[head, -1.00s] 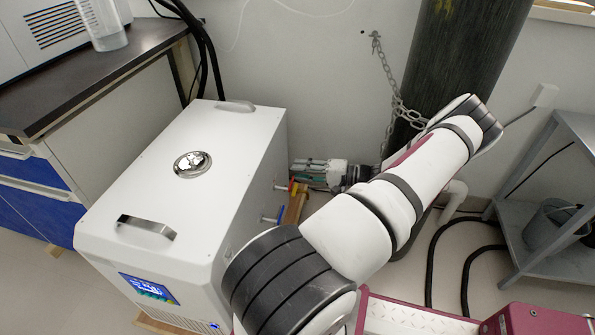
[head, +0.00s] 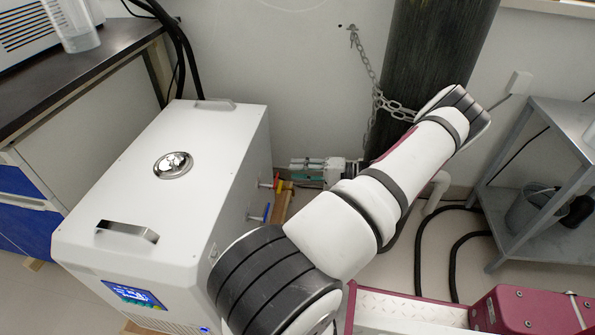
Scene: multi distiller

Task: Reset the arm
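My arm reaches from the bottom middle up to the right, then its end folds back to the left behind it. My gripper (head: 307,169) shows partly, low behind the arm and near the right side of the white box-shaped machine (head: 165,205). Its fingers point left toward the machine's side, where a red-handled valve (head: 276,183) and a blue-handled valve (head: 262,217) stick out. The gripper is small in view and I cannot tell whether it is open or shut. I cannot tell whether it touches anything.
A dark cylinder (head: 420,75) held by a chain (head: 370,85) stands behind my arm. A grey metal shelf (head: 565,125) with a bucket (head: 535,212) is at the right. A dark-topped bench (head: 90,80) is at the left. Black hoses (head: 455,250) lie on the floor at right.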

